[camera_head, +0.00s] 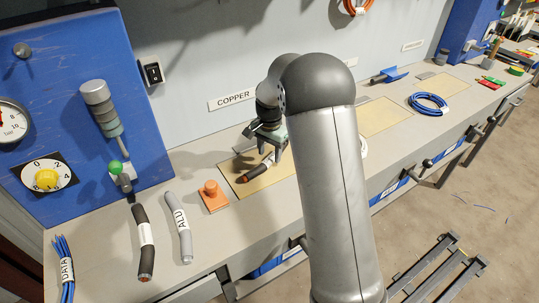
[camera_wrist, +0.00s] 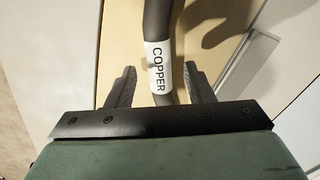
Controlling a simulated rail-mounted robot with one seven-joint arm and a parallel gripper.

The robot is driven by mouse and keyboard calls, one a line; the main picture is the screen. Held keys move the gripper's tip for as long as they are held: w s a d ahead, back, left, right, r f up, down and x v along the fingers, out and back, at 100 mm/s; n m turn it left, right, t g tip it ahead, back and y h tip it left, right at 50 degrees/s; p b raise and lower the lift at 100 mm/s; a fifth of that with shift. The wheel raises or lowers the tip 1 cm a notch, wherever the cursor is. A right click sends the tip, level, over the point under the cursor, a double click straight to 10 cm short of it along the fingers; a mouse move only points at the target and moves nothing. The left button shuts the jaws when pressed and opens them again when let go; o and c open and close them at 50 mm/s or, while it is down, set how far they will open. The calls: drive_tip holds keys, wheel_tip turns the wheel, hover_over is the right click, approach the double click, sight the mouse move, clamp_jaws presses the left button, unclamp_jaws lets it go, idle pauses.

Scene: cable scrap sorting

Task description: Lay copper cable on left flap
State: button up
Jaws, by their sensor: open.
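The copper cable (camera_head: 256,172) is dark with a copper-coloured end. It lies over the left flap (camera_head: 262,184), a tan panel below the COPPER sign. In the wrist view the cable (camera_wrist: 157,22) carries a white COPPER label and runs between the two fingers. My gripper (camera_head: 268,146) is just above the flap around the cable. In the wrist view my gripper (camera_wrist: 156,88) is open, with a gap on each side of the cable. My arm hides the flap's right part in the head view.
An orange block with a knob (camera_head: 212,195) stands left of the flap. A grey ALU cable (camera_head: 183,240), a dark cable (camera_head: 142,222) and a blue DATA bundle (camera_head: 63,254) lie farther left. A blue coil (camera_head: 429,98) lies right, near another tan flap (camera_head: 385,116).

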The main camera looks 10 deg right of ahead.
sight(269, 158)
wheel_tip(269, 158, up, 10)
drive_tip(key=shift+r, duration=0.2)
